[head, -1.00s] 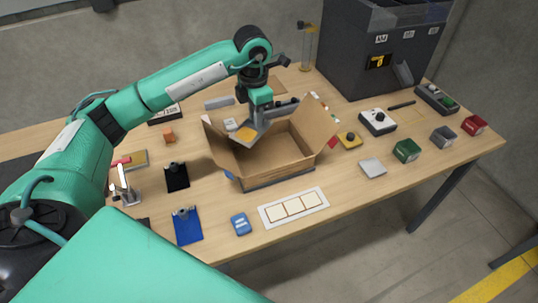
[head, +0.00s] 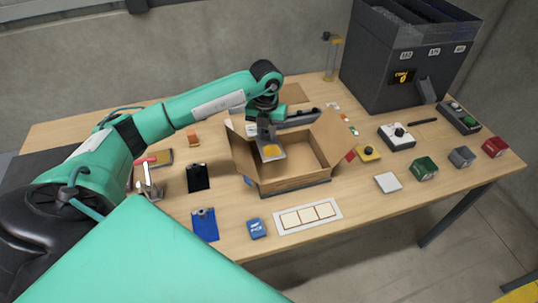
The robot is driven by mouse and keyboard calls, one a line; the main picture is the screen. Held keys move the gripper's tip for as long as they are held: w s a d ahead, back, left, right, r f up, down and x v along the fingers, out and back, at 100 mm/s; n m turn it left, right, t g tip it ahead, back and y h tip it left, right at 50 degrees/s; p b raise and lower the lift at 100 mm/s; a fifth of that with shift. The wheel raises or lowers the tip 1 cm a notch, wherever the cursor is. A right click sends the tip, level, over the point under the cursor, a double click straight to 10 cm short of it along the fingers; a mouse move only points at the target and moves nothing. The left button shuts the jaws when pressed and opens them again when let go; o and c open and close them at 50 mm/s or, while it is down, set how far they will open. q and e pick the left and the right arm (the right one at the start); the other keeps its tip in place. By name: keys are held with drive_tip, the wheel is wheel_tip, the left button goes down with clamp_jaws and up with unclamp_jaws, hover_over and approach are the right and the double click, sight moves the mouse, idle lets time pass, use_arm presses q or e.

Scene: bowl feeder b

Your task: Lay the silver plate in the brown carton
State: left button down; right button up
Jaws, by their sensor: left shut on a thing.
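The brown carton (head: 292,183) stands open on the table, its flaps spread outward. My left gripper (head: 266,134) is over the left rear part of the carton, pointing down. It is shut on a flat silver plate (head: 280,154) with a yellow patch on its face. The plate hangs tilted at the carton's opening, beside the left flap. I cannot tell how far below the rim its lower edge is. The fingertips are small and partly hidden. My right gripper is not in view.
A pale square block (head: 388,183) lies right of the carton. A white tray (head: 307,216) and a blue box (head: 256,228) are in front. Black (head: 198,177) and blue (head: 204,225) clipboards lie left. A dark feeder (head: 405,65) stands at the back right.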

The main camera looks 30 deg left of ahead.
sight(267, 164)
use_arm(q)
wheel_tip(267, 164, down, 11)
drive_tip(key=shift+f+p, duration=0.1)
drive_tip(key=shift+p, duration=1)
drive_tip(key=shift+f, duration=0.2)
drive_tip(key=c, duration=1.3)
unclamp_jaws()
drive_tip(key=shift+o, duration=0.2)
drive_tip(key=shift+r, duration=0.15)
wheel_tip(267, 164, up, 11)
drive_tip(key=b, duration=0.3)
drive_tip(key=shift+r+b, duration=0.1)
drive_tip(key=shift+b, duration=0.2)
drive_tip(key=shift+r, duration=0.45)
